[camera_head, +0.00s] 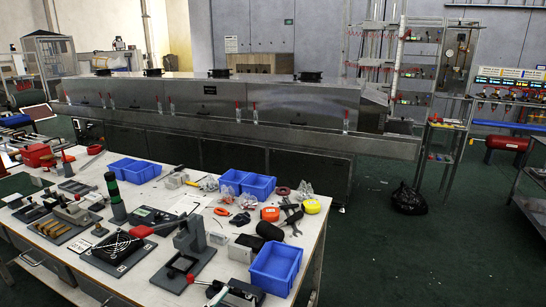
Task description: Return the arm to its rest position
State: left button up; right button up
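Neither of my grippers nor either arm shows in the camera_head view, so I cannot see their pose or whether they hold anything. The long grey metal tunnel dryer (215,98) stands across the middle of the view behind the workbench. The white workbench (229,262) fills the lower left, covered with tools and fixtures.
Blue bins stand on the bench, one near its front right corner (275,268). A dark green-banded cylinder (115,198) stands upright among the fixtures. A black bag (408,198) lies on the green floor. The floor (420,260) right of the bench is largely clear.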

pick_arm(q)
jog(key=s+a+f+n+g+y, duration=0.2)
jog(key=s+a+f, duration=0.2)
jog(key=f, duration=0.4)
jog(key=s+a+f+n+g+y, duration=0.2)
jog(key=s+a+f, duration=0.3)
jog(key=f, duration=0.4)
jog(key=s+a+f+n+g+y, duration=0.2)
jog(key=s+a+f, duration=0.3)
jog(key=f, duration=0.4)
jog(key=shift+s+y, duration=0.25)
jog(key=shift+y, duration=0.55)
